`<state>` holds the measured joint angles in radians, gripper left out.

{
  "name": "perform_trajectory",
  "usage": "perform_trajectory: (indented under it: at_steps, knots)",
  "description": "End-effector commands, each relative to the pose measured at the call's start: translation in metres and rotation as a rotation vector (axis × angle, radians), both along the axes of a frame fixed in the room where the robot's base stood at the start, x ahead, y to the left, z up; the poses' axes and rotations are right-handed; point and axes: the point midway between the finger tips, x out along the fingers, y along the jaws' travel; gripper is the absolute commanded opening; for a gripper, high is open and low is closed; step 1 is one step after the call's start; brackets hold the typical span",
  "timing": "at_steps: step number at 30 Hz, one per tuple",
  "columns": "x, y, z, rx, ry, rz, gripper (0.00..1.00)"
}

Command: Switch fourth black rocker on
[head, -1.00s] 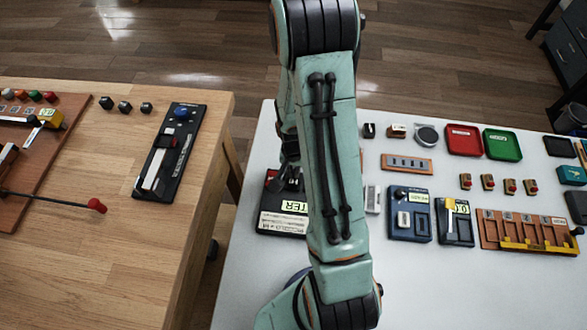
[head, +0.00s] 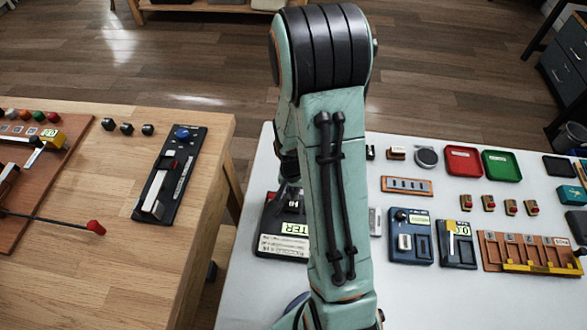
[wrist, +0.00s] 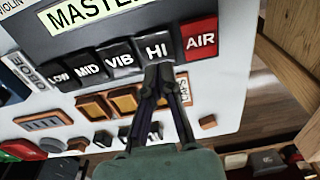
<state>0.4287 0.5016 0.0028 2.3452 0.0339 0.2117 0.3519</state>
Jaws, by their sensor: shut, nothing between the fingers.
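In the wrist view the dark switch panel (wrist: 95,22) has a label reading MASTER. Its row has black rockers LOW (wrist: 60,77), MID (wrist: 88,67), VIB (wrist: 121,58) and HI (wrist: 155,47), then red AIR (wrist: 199,38). HI is the fourth black one from the left. My gripper (wrist: 159,76) is shut and empty, its tips at the lower edge of HI. I cannot tell if they touch it. Which way HI is tilted is unclear. In the head view my arm hides part of the panel (head: 268,244), including the rockers.
In the head view, a blue switch box (head: 409,237) and an orange-framed unit (head: 530,252) stand to the right on the white table (head: 400,290). A wooden table (head: 100,270) is at left.

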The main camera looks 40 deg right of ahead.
Motion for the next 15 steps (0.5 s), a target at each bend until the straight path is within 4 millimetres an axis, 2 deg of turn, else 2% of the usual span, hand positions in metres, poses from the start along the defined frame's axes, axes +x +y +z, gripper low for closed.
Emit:
perform_trajectory:
  at_steps: [9, 15]
  knots:
    - [0.008, -0.008, 0.073, -0.004, -0.008, 0.000, 0.00]
    - [0.012, -0.011, 0.105, -0.002, -0.005, 0.000, 0.00]
